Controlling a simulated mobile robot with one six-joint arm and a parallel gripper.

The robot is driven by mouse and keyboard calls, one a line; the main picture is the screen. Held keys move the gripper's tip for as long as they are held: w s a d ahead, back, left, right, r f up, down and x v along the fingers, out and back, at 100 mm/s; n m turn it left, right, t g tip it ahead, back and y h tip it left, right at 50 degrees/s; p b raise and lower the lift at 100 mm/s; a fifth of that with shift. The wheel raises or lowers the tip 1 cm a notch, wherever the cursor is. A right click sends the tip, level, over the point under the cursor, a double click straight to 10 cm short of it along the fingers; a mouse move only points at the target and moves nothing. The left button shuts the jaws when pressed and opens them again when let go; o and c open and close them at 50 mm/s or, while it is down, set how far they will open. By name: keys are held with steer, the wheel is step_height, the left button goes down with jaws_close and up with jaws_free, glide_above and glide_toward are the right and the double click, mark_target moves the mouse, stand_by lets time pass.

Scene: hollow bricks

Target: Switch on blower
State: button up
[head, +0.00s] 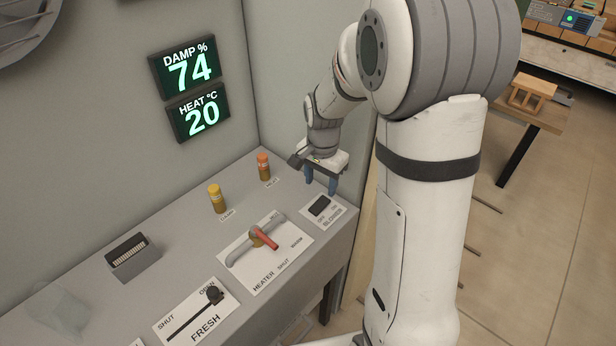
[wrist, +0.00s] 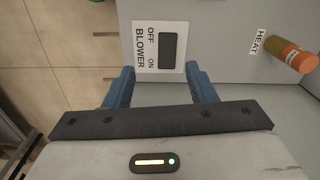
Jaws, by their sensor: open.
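The blower switch (head: 320,205) is a small black rocker on a white plate marked OFF, ON and BLOWER, near the right end of the grey bench. In the wrist view the black rocker (wrist: 169,51) lies ahead of and between the blue fingers. I cannot tell which side is pressed. My gripper (head: 321,180) is above and just behind the switch plate, pointing down, with its blue fingers apart and nothing between them. It also shows in the wrist view (wrist: 160,78). It appears clear of the switch.
The heater lever (head: 264,238) and fresh-air slider (head: 213,295) are nearer. Wall displays (head: 190,67) read damp 74 and heat 20. The bench (head: 165,225) ends just right of the switch.

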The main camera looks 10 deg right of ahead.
mark_target(317, 207)
steer(key=w+f, duration=0.1)
steer(key=w+f+m, duration=0.1)
steer(key=shift+f, duration=0.4)
step_height(317, 207, down, 8)
steer(key=shift+s+r+p, duration=0.1)
steer(key=shift+r+p, duration=0.1)
steer(key=shift+p, duration=0.65)
steer(key=c, duration=1)
steer(key=shift+g+y+p, duration=0.3)
steer(key=shift+g+y, duration=0.3)
steer(key=o, duration=1)
steer(key=shift+d, duration=0.1)
